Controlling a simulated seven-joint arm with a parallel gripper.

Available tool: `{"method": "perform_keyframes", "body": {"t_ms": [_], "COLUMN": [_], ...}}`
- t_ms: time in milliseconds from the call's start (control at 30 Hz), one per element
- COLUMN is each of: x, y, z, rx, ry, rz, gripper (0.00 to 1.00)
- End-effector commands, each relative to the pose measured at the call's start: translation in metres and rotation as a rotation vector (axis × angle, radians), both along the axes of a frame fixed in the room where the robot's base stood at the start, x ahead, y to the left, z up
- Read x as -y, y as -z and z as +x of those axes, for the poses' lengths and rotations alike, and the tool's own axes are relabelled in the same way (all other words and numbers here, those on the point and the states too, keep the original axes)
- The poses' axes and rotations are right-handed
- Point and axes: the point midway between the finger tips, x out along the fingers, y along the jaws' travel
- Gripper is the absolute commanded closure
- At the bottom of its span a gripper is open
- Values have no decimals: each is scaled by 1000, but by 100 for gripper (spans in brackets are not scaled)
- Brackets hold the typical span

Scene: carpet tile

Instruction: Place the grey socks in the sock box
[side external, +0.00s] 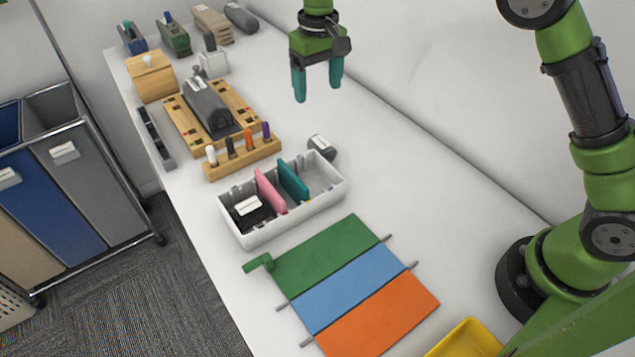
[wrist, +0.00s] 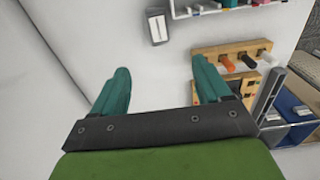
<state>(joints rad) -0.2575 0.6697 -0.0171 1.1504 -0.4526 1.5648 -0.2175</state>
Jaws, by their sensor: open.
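A small dark grey bundle with a white band, which looks like the grey socks (side external: 321,146), lies on the white table against the far right side of the box. It also shows at the top of the wrist view (wrist: 157,28). The white open box (side external: 297,221), apparently the sock box, has a pink divider (side external: 270,191) and a teal divider (side external: 293,180). My gripper (side external: 317,92) is open and empty, above the table and behind the socks. Its teal fingers show in the wrist view (wrist: 160,82).
A wooden rack with several markers (side external: 242,155) and a wooden board with a grey tool (side external: 208,107) stand behind the box. A green, blue and orange folding board (side external: 350,285) lies in front. A yellow tray (side external: 468,340) is near the front edge.

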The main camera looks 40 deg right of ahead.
Motion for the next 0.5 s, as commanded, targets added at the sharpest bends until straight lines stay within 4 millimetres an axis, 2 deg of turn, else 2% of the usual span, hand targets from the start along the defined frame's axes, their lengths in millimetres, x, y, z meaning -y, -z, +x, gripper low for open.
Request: {"method": "perform_keyframes", "body": {"t_ms": [33, 67, 167, 500], "x": [0, 1, 1, 1], "y": [-10, -11, -3, 68], "z": [3, 3, -2, -2], "rx": [11, 8, -13, -14], "ry": [0, -2, -4, -5], "rz": [1, -1, -3, -1], "gripper": [23, 23, 23, 23]}}
